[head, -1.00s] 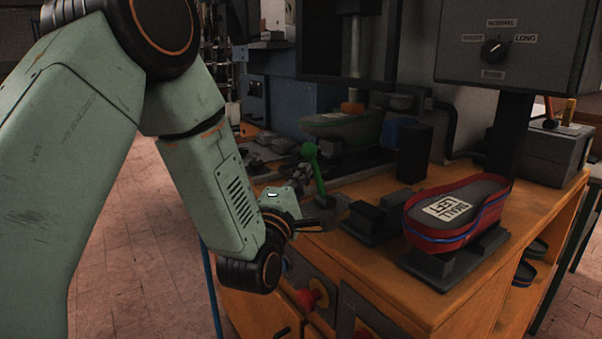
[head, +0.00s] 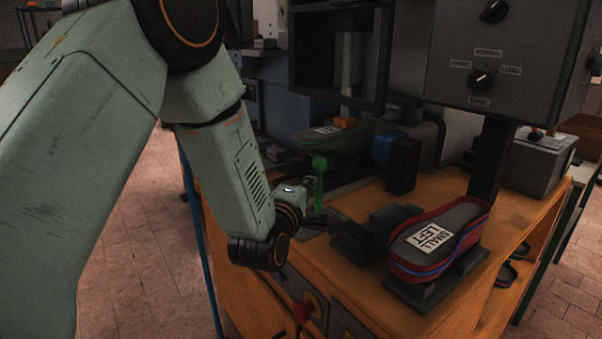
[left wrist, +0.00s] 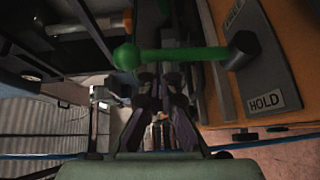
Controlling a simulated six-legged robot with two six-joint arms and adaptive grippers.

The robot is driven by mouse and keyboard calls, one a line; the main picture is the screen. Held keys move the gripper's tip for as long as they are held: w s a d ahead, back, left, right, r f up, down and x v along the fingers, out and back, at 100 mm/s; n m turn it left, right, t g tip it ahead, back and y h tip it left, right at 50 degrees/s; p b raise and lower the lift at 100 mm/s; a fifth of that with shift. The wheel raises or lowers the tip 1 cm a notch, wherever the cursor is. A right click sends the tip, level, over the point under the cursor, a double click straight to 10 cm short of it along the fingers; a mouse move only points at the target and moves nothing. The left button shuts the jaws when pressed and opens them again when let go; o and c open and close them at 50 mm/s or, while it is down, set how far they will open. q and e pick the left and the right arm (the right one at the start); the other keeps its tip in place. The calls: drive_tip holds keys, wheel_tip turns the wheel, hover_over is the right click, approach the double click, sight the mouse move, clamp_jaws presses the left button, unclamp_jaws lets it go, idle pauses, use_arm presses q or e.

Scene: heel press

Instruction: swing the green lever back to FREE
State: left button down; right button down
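The green lever (head: 319,187) with its ball knob stands nearly upright at the bench's near edge in the head view. In the left wrist view the lever (left wrist: 185,56) runs across the picture from its ball at left to a dark pivot at right. The HOLD label (left wrist: 267,101) is below the pivot; another label (left wrist: 232,15), hard to read, is above it. My left gripper (left wrist: 159,82) has its fingers apart, pointing at the lever's shaft near the ball; whether they touch it I cannot tell. In the head view the gripper (head: 306,186) is beside the lever, partly hidden. My right gripper is out of view.
A red-and-blue sole marked SMALL LEFT (head: 437,238) sits on a stand at right. A greenish sole (head: 330,138) lies under the press. A grey control box (head: 510,55) stands above the bench. A red knob (head: 303,309) is on the bench front below my arm.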

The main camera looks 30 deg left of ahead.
sight(320, 178)
use_arm(q)
drive_tip(key=w+g+p, duration=0.1)
drive_tip(key=w+d+r+m+g+p, duration=0.1)
drive_tip(key=p, duration=0.1)
drive_tip(key=shift+d, duration=0.15)
drive_tip(key=shift+w+d+f+p, duration=0.15)
drive_tip(key=shift+w+p, duration=0.25)
drive_tip(key=shift+p, duration=0.15)
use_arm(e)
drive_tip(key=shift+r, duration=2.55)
use_arm(q)
drive_tip(key=shift+w, duration=0.1)
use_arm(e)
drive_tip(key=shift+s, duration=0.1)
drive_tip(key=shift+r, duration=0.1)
